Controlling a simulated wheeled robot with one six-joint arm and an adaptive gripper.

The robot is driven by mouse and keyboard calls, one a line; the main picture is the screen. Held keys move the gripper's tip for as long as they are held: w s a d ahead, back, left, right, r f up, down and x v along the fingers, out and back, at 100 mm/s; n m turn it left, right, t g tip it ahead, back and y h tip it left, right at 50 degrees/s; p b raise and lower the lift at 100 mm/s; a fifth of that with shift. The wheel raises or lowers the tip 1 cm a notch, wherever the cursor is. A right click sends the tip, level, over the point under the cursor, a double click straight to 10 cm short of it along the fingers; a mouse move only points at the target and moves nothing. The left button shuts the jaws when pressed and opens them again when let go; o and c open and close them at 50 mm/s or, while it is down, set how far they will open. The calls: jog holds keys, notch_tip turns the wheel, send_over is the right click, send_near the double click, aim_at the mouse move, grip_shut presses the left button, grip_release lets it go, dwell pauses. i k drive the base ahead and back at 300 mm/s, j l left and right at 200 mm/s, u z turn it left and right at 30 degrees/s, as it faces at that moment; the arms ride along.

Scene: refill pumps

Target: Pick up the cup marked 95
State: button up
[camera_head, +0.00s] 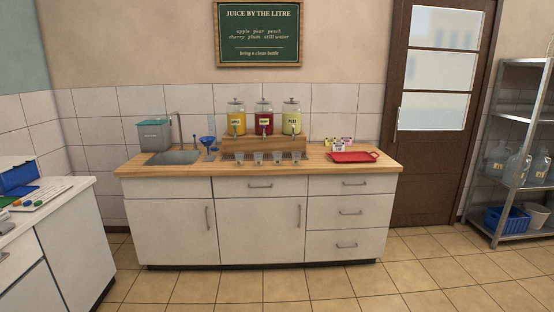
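Several small clear cups stand in a row on the wooden counter, in front of the juice dispensers. From left to right there is a far-left cup (239,158), a second cup (258,158), a third cup (277,158) and a far-right cup (295,157). Each seems to carry a small mark, but the marks are too small to read, so I cannot tell which one says 95. My gripper is not in view.
A sink (174,157) and blue funnel (207,141) are left, a red tray (352,157) right. The tiled floor (250,287) before the cabinet is clear.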

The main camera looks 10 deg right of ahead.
aim_at(239, 156)
jog(key=i+j+z, duration=0.65)
jog(key=z, duration=0.2)
jog(key=i+j, duration=0.2)
jog(key=j, duration=0.15)
jog(key=i+j+z, duration=0.1)
jog(key=i+j, duration=0.15)
jog(key=j, duration=0.15)
jog(key=i+j, duration=0.2)
jog(key=j, duration=0.2)
jog(key=i+j+z, duration=0.1)
jog(key=j, duration=0.25)
jog(key=i+j, duration=0.3)
jog(key=j, duration=0.15)
jog(key=i+j, duration=0.2)
jog(key=j, duration=0.2)
jog(key=i+j+z, duration=0.1)
jog(key=j, duration=0.3)
jog(key=i+j, duration=0.3)
jog(key=j+z, duration=0.05)
jog(key=j, duration=0.05)
